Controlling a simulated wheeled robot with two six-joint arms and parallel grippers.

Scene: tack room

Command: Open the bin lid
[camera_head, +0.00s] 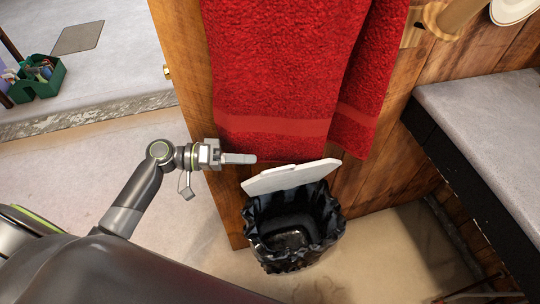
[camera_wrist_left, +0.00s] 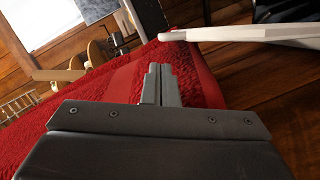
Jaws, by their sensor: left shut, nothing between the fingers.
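The bin (camera_head: 290,235) stands on the floor against the wooden panel, lined with a black bag. Its white lid (camera_head: 291,176) is raised at the back, tilted up, so the dark inside of the bin shows. My left gripper (camera_head: 250,158) is shut and empty, just above and left of the lid's left end. In the left wrist view the shut fingers (camera_wrist_left: 161,85) point toward the red towel, and the lid (camera_wrist_left: 240,33) shows at upper right, apart from them. My right gripper is in neither view.
A red towel (camera_head: 285,70) hangs on the wooden panel (camera_head: 180,55) right behind the gripper. A grey-topped bench (camera_head: 490,125) stands at the right. A green caddy (camera_head: 38,82) sits far left. The floor left of the bin is clear.

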